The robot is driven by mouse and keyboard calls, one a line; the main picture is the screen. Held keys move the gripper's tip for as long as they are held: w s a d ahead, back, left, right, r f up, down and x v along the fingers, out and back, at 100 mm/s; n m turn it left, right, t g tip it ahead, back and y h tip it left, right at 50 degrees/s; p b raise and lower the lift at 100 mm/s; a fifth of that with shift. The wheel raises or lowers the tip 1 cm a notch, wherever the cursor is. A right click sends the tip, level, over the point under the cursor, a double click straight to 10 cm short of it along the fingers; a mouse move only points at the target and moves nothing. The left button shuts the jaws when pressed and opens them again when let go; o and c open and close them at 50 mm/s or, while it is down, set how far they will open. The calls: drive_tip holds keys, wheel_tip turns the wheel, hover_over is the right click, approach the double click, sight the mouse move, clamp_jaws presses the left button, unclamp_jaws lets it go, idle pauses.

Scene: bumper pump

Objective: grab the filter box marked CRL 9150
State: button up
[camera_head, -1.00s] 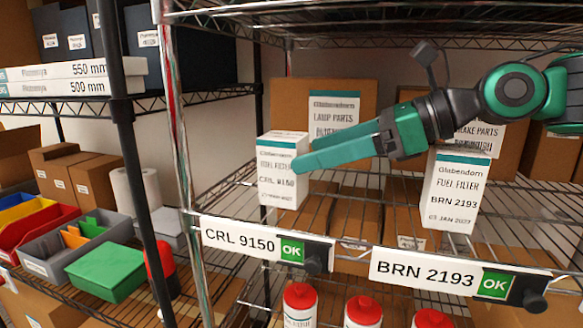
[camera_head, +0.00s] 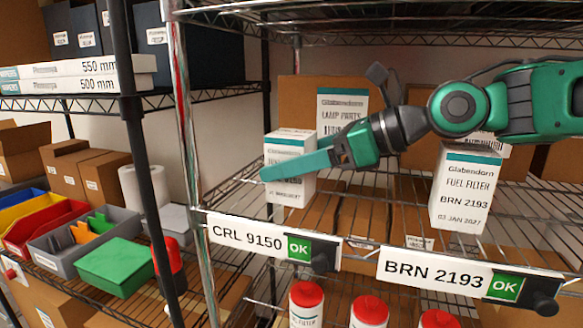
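The white filter box (camera_head: 291,143) with a teal band stands upright on the left of the middle wire shelf, above the shelf label CRL 9150 (camera_head: 245,236). My gripper (camera_head: 287,162) reaches in from the right. One long green finger crosses the front of the box and hides part of its printing. Part of the other finger shows at the box's right edge, and its tip is hidden behind the box. The fingers look apart, with the box between them; I cannot tell whether they touch it.
A similar fuel filter box (camera_head: 466,190) marked BRN 2193 stands to the right, below my arm. A brown lamp parts carton (camera_head: 345,105) is behind. A rack post (camera_head: 190,170) rises left of the box. Red-capped filters (camera_head: 306,294) stand below.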

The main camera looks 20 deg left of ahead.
sight(306, 134)
drive_tip(key=c, duration=1.4)
drive_tip(key=shift+o, duration=0.2)
drive_tip(key=shift+r, duration=0.1)
drive_tip(key=shift+r, duration=1.5)
drive_tip(key=shift+s+r, duration=0.2)
drive_tip(key=shift+r, duration=0.05)
drive_tip(key=s+a, duration=0.1)
drive_tip(key=s, duration=1.6)
drive_tip(key=shift+s+a, duration=0.2)
